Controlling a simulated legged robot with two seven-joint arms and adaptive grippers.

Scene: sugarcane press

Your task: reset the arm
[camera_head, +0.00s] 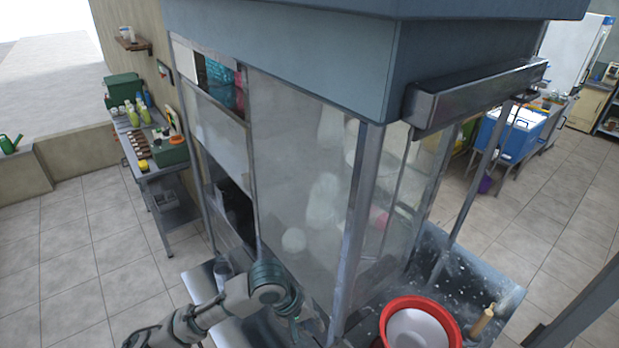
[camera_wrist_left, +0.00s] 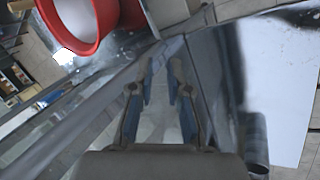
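My left arm comes in from the lower left in the head view. My left gripper (camera_head: 308,325) is low beside the corner of the press cabinet (camera_head: 290,140), partly lost against the metal there. In the left wrist view my left gripper (camera_wrist_left: 161,80) shows two fingers with blue pads standing apart. Nothing is held between them. They point along a metal edge of the machine; I cannot tell whether they touch it. My right gripper is not in view.
A red bowl with a white inside (camera_head: 386,334) stands on the metal ledge, also seen in the left wrist view (camera_wrist_left: 97,40). A wooden-handled tool (camera_head: 482,320) lies beside it. A side table (camera_head: 150,150) holds bottles. Tiled floor at left is clear.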

